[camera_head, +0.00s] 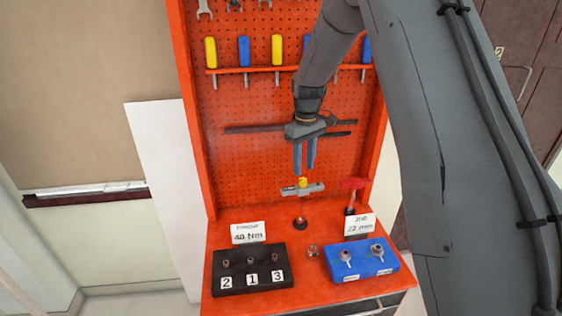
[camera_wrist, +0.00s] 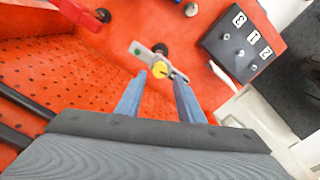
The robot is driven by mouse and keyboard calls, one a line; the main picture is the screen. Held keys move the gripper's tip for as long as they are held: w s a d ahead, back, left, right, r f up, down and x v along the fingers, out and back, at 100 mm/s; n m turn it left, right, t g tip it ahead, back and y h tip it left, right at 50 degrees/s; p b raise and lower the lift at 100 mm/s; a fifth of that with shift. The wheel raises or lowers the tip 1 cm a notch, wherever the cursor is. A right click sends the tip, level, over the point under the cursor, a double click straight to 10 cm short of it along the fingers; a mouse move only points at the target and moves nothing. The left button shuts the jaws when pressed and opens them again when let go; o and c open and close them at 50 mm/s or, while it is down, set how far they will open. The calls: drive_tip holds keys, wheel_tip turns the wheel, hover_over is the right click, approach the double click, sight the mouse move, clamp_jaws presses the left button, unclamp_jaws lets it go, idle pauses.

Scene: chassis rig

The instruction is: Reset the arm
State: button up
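My gripper (camera_head: 304,158) hangs in front of the orange pegboard (camera_head: 245,185), with its blue fingers pointing down. In the wrist view my gripper (camera_wrist: 160,100) shows its two fingers apart with nothing between them. My grey arm reaches down from the top right of the head view. Below the fingertips is a grey tool with a yellow knob (camera_head: 302,188), on a dark round base on the bench. It also shows beyond the fingertips in the wrist view (camera_wrist: 159,69), apart from them.
A black block (camera_head: 252,271) numbered 2, 1, 3 and a blue block (camera_head: 362,262) with two metal pieces stand on the orange bench. A red-handled tool (camera_head: 352,186) stands right of the yellow-knobbed one. Sign cards and hanging screwdrivers (camera_head: 277,50) are nearby.

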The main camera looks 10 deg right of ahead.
drive_tip(key=s+f+m+b, duration=0.2)
drive_tip(key=s+b, duration=0.1)
drive_tip(key=s, duration=0.6)
drive_tip(key=s+f+m+t+b, duration=0.1)
drive_tip(key=s+f+m+b, duration=0.1)
drive_tip(key=s, duration=0.7)
drive_tip(key=s+f+m+b, duration=0.2)
drive_tip(key=s+f+b, duration=0.2)
drive_tip(key=s, duration=0.5)
drive_tip(key=shift+f+b, duration=0.15)
drive_tip(key=shift+b, duration=1.05)
